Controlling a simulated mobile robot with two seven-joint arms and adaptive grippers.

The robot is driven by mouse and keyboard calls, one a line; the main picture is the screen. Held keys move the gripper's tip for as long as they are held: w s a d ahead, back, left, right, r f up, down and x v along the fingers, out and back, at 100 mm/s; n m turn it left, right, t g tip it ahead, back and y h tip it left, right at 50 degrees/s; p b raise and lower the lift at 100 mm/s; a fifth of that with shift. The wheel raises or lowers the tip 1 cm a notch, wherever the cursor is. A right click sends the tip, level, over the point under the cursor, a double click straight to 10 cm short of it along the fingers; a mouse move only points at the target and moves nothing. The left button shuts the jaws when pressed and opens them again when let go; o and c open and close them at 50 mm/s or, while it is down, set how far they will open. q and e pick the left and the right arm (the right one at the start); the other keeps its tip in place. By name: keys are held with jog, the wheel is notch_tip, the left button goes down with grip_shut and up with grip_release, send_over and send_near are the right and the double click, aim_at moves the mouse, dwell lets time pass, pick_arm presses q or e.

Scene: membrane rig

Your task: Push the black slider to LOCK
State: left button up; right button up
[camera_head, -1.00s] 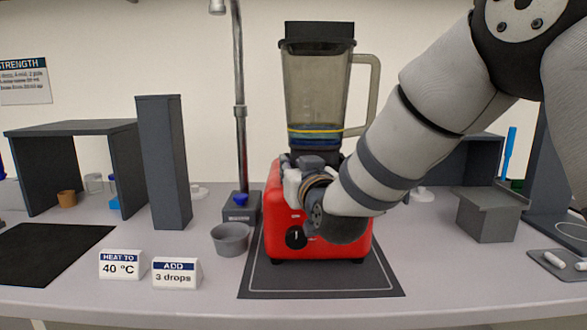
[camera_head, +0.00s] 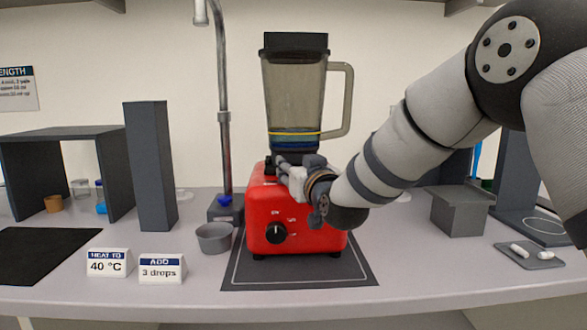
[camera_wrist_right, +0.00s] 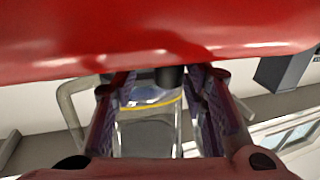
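A red blender base (camera_head: 262,205) stands on a dark mat, with a clear jar (camera_head: 290,95) seated upright on it under a black lid. A black round knob (camera_head: 275,233) is on its front. My right gripper (camera_head: 281,165) is at the top front of the base, below the jar. In the right wrist view its two fingers (camera_wrist_right: 158,95) are apart, close to the red housing (camera_wrist_right: 150,35). A small dark piece (camera_wrist_right: 170,76) shows between them; I cannot tell whether it is the slider. No LOCK marking is readable. My left gripper is not in view.
A grey cup (camera_head: 214,238) and a stand with a tall pole (camera_head: 224,120) are left of the blender. Two label cards (camera_head: 109,263) stand at the front left. A grey box (camera_head: 461,210) and a small tray (camera_head: 530,256) are to the right. The mat's front (camera_head: 300,275) is clear.

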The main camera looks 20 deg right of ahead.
jog(key=shift+a, duration=0.15)
jog(key=shift+s, duration=0.35)
jog(key=s, duration=1.1)
jog(key=shift+s, duration=0.15)
